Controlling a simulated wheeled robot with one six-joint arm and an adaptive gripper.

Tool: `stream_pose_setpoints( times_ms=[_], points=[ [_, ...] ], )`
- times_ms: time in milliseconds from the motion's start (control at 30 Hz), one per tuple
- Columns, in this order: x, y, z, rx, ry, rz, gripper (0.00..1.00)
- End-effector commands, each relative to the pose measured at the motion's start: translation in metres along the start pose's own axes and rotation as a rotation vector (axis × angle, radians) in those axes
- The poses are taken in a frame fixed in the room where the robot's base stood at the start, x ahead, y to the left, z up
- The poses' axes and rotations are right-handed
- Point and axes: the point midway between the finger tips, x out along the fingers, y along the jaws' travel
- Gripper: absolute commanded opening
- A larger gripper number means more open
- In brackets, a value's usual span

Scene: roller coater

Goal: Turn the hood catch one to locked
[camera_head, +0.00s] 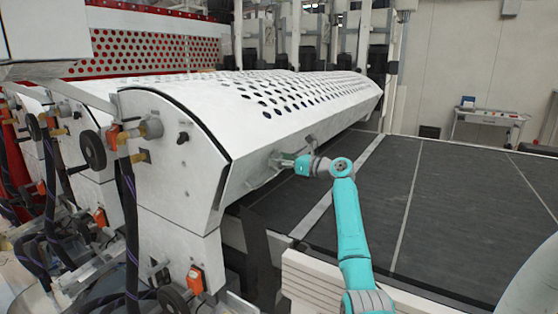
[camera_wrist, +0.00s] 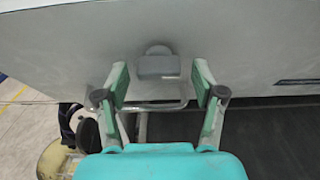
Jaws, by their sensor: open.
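The white perforated hood (camera_head: 270,95) of the roller coater fills the middle of the head view. A small grey hood catch (camera_wrist: 158,64) sits on its lower front face in the wrist view, with a metal loop handle (camera_wrist: 155,106) below it. My gripper (camera_wrist: 161,85) is open, with its two green-padded fingers on either side of the catch. I cannot tell whether the fingers touch it. In the head view my gripper (camera_head: 284,161) is at the hood's lower front edge, and the catch is too small there to make out. Its lock position cannot be read.
A dark conveyor bed (camera_head: 440,210) runs to the right of the hood. White stacked boards (camera_head: 325,285) stand at the front, beneath my arm. Hoses, knobs and orange switches (camera_head: 195,280) crowd the machine's left end. A cart (camera_head: 488,120) stands far back right.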

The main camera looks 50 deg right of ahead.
Motion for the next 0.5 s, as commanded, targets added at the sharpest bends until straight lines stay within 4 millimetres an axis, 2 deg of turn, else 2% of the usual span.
stream_pose_setpoints(
  times_ms=[367, 400, 500],
  points=[
    [0.0068, 0.0000, 0.0005, -0.001, -0.001, -0.001, 0.69],
    [0.0068, 0.0000, 0.0005, -0.001, -0.001, -0.001, 0.66],
    [0.0068, 0.0000, 0.0005, -0.001, -0.001, -0.001, 0.41]
  ],
)
